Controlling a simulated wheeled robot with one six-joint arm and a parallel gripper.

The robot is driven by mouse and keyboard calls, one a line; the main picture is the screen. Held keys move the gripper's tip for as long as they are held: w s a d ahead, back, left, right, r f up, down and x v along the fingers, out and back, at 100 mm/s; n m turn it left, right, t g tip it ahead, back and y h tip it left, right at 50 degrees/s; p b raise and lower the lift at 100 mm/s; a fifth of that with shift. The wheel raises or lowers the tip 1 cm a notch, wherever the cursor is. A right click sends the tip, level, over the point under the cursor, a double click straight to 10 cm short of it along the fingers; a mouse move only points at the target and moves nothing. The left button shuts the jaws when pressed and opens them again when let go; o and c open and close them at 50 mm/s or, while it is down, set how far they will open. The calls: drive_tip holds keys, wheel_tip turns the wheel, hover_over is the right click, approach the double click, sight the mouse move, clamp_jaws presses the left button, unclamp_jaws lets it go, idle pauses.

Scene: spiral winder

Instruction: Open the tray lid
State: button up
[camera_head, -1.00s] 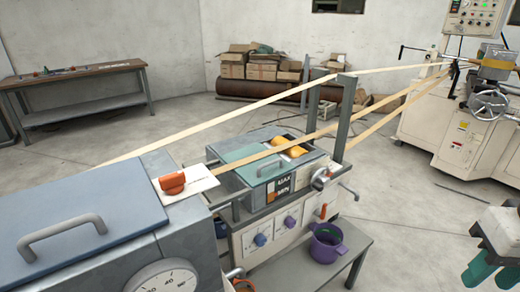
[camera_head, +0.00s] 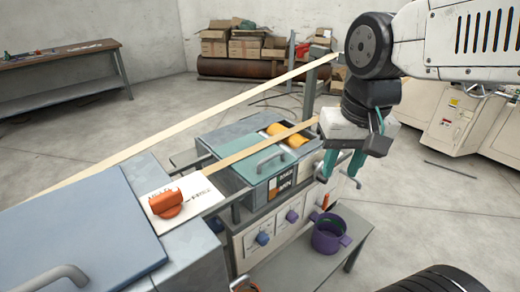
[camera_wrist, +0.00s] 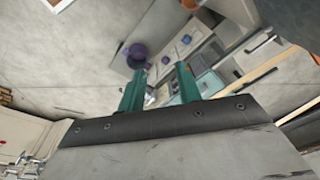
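A teal lid (camera_head: 236,153) with a grey bar handle (camera_head: 272,160) lies flat and shut on the middle box. A larger blue lid (camera_head: 75,225) with its own grey handle (camera_head: 48,283) lies flat on the nearer machine at left. I cannot tell from the pictures which one is the tray lid. My gripper (camera_head: 343,168) hangs with its teal fingers pointing down, to the right of the middle box and above it. In the wrist view the fingers (camera_wrist: 160,78) are apart with nothing between them; the teal lid shows partly beyond the right finger.
An orange knob (camera_head: 166,204) sits on a white plate between the machines. Tan strips (camera_head: 170,125) run across above them. Yellow-orange rolls (camera_head: 275,130) sit in the box opening. A purple pot (camera_head: 329,235) stands on a low shelf. Grey posts rise behind the box.

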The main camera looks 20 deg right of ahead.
drive_tip(key=w+a+f+m, duration=0.15)
drive_tip(key=w+m, duration=0.35)
drive_tip(key=w, duration=0.8)
drive_tip(key=m, duration=0.6)
approach(272, 156)
drive_tip(key=shift+t+y, duration=0.3)
drive_tip(key=f, duration=0.8)
drive_tip(key=shift+w, duration=0.4)
clamp_jaws()
